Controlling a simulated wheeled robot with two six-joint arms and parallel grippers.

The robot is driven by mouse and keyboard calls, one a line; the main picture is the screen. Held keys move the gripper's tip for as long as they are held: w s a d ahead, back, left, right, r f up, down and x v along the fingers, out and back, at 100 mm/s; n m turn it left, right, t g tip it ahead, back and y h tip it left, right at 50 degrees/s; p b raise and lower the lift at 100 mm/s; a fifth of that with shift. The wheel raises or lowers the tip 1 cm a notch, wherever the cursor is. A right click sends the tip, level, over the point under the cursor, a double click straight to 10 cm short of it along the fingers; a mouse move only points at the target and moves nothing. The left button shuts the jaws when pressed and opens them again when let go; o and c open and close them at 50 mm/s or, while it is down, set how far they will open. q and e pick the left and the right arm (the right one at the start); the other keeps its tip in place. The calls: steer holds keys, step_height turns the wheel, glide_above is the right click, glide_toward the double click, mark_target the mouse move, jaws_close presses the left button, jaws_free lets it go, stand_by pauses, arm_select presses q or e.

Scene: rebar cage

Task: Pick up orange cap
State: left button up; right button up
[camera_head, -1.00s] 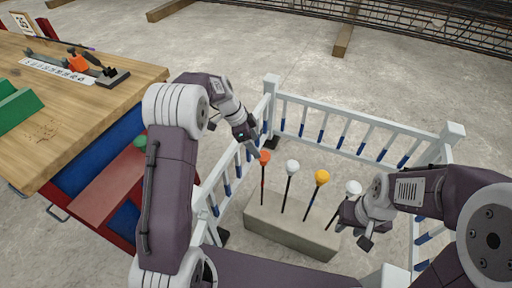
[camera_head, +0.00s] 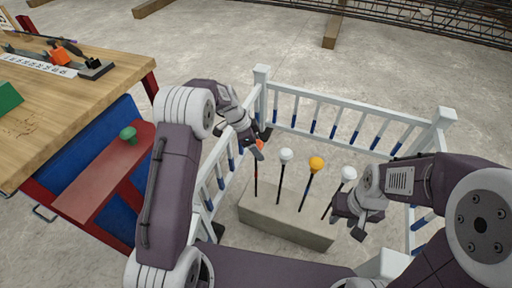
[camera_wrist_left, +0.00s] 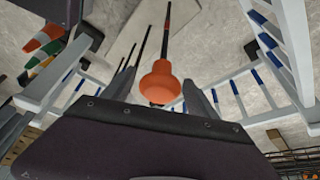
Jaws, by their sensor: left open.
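The orange cap (camera_head: 259,144) sits on top of the leftmost dark rebar rod in the concrete block. My left gripper (camera_head: 259,143) is open right at the cap and partly hides it in the head view. In the left wrist view the orange cap (camera_wrist_left: 160,82) lies between the two spread fingers, with its rod running up behind it. I cannot tell whether a finger touches it. My right gripper (camera_head: 357,217) is at the right, beside the rightmost rod with a white cap (camera_head: 349,174); its jaw opening is unclear.
A concrete block (camera_head: 285,218) holds several rods, including ones with a white cap (camera_head: 286,155) and a yellow cap (camera_head: 316,163). A white and blue railing (camera_head: 345,115) surrounds it. A wooden workbench (camera_head: 60,110) stands at the left, with a red shelf (camera_head: 105,175).

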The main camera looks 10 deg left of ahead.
mark_target(260, 142)
arm_select(q)
steer(key=c, duration=1.3)
steer(key=shift+r, duration=0.2)
steer(key=shift+r, duration=0.35)
step_height(260, 142, up, 3)
steer(key=shift+r+p, duration=0.1)
steer(key=shift+p, duration=0.9)
steer(key=s+r, duration=0.2)
steer(key=s, duration=0.2)
steer(key=s+d+r+p, duration=0.1)
steer(key=s+r, duration=0.1)
steer(key=s, duration=0.1)
steer(key=s+d+r, duration=0.1)
steer(key=s+r, duration=0.1)
steer(key=s, duration=0.2)
steer(key=shift+s+r+p, duration=0.3)
steer(key=shift+r, duration=0.1)
